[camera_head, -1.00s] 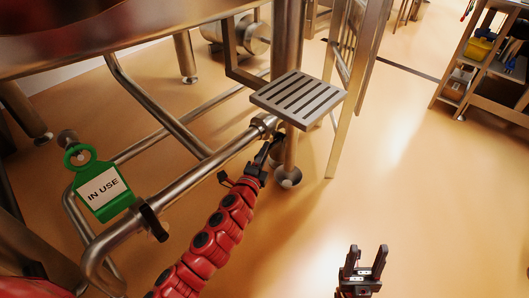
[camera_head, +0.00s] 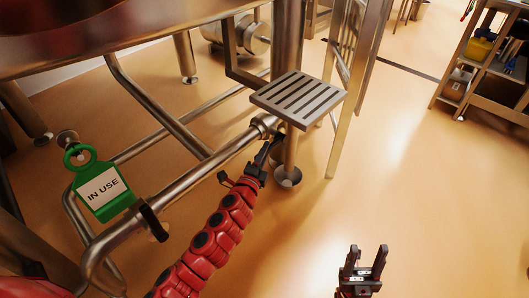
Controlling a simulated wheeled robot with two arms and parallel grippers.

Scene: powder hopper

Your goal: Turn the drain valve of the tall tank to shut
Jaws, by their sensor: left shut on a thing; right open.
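The drain pipe (camera_head: 195,174) of the tall tank runs on a slant under the tank, from lower left up to a fitting (camera_head: 264,124) below the slatted step. My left gripper (camera_head: 268,150) is at this upper end of the pipe, shut on a small dark part that looks like the valve handle; the jaws and the arm hide most of it. My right gripper (camera_head: 363,266) is open and empty, low over the bare floor, well apart from the pipe.
A slatted metal step (camera_head: 298,98) hangs just above my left gripper. A green "IN USE" tag (camera_head: 102,190) hangs at the left. Steel legs and a ladder stand behind. A shelf cart (camera_head: 478,70) stands at the upper right. The floor (camera_head: 430,180) at right is clear.

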